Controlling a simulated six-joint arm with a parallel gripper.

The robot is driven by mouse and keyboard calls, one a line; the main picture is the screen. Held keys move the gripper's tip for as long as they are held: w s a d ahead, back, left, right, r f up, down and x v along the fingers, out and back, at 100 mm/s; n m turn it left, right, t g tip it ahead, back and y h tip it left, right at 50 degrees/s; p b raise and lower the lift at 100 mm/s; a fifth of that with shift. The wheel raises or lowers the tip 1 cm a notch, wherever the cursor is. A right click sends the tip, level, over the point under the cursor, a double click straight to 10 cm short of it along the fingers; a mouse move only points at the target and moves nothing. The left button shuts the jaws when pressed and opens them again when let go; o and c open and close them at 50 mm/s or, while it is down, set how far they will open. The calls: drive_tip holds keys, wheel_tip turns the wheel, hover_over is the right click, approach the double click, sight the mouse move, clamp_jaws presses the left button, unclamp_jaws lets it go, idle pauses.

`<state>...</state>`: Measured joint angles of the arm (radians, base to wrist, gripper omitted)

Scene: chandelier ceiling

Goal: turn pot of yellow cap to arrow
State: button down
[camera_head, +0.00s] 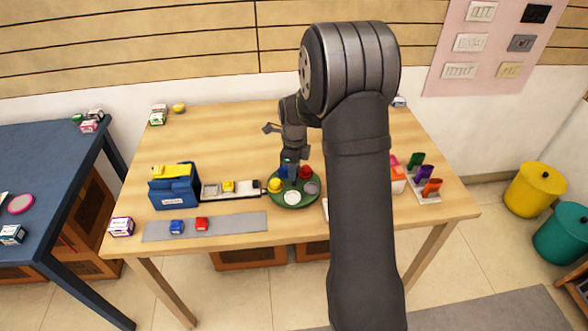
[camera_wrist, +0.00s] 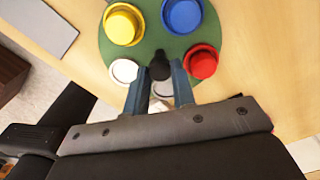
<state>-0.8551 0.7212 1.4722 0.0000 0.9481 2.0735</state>
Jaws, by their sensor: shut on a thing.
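A round green turntable (camera_head: 279,203) stands on the wooden table. The yellow-capped pot (camera_head: 274,185) sits on its left side; in the wrist view the yellow cap (camera_wrist: 123,23) is at upper left. Blue (camera_wrist: 183,15), red (camera_wrist: 201,62) and white (camera_wrist: 124,71) pots and a grey one (camera_head: 312,187) stand around it. A black knob (camera_wrist: 160,64) rises at the turntable's middle. My gripper (camera_wrist: 157,76) has its two fingers on either side of this knob and is shut on it. I cannot make out an arrow; my arm covers part of the table on the right.
Left of the turntable are a long tray (camera_head: 232,190) with a yellow block, a blue box (camera_head: 174,186), and a grey mat (camera_head: 206,226) with small blue and red blocks. A rack of coloured pieces (camera_head: 427,188) stands at the right. The table's back middle is clear.

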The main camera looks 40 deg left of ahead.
drive_tip(key=shift+m, duration=0.7)
drive_tip(key=c, duration=1.2)
unclamp_jaws()
drive_tip(key=shift+r, duration=0.1)
wheel_tip(320, 180, up, 17)
wheel_tip(320, 180, down, 17)
drive_tip(key=shift+f, duration=0.15)
idle(0.3)
